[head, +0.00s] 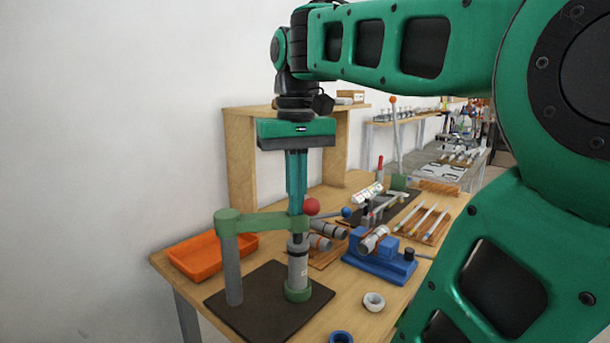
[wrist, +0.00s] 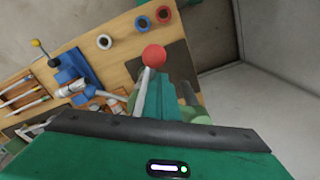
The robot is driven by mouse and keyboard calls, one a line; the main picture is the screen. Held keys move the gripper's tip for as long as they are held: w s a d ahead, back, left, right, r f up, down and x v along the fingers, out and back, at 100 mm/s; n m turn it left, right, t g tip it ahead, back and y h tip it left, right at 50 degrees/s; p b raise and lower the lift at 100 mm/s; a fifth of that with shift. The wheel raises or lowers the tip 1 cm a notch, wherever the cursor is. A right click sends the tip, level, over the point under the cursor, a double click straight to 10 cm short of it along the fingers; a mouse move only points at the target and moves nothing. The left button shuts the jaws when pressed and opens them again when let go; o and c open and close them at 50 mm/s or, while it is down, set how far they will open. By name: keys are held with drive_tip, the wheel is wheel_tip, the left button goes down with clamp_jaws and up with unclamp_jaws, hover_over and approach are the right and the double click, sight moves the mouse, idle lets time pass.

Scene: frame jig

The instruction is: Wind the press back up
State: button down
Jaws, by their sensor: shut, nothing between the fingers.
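The press stands on a dark base plate (head: 230,306) at the table's near left corner. It has a grey post (head: 232,272), a green arm (head: 262,222) and a lever with a red ball (head: 312,206). The ball also shows in the wrist view (wrist: 154,55). A grey cylinder (head: 298,268) stands upright under the arm's end, in a green ring seat (head: 297,294). My gripper (head: 297,211) points straight down over the press's arm end, fingers shut and empty, close beside the red ball. Whether the fingers touch the press cannot be told. The fingers hide part of the press head.
An orange tray (head: 195,262) lies behind the press. A blue fixture (head: 380,258) holding a cylinder stands to the right, with a white ring (head: 373,301) and a blue ring (head: 341,338) in front. A wooden shelf (head: 240,165) stands behind my gripper.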

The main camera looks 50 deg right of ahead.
drive_tip(key=s+d, duration=0.2)
drive_tip(key=d, duration=0.1)
drive_tip(key=shift+s+d, duration=0.15)
drive_tip(key=shift+d, duration=0.1)
drive_tip(key=d, duration=0.4)
drive_tip(key=shift+s, duration=0.35)
drive_tip(key=shift+w+d, duration=0.3)
drive_tip(key=shift+d, duration=0.75)
drive_tip(key=shift+w+d, duration=0.25)
drive_tip(key=shift+d, duration=0.75)
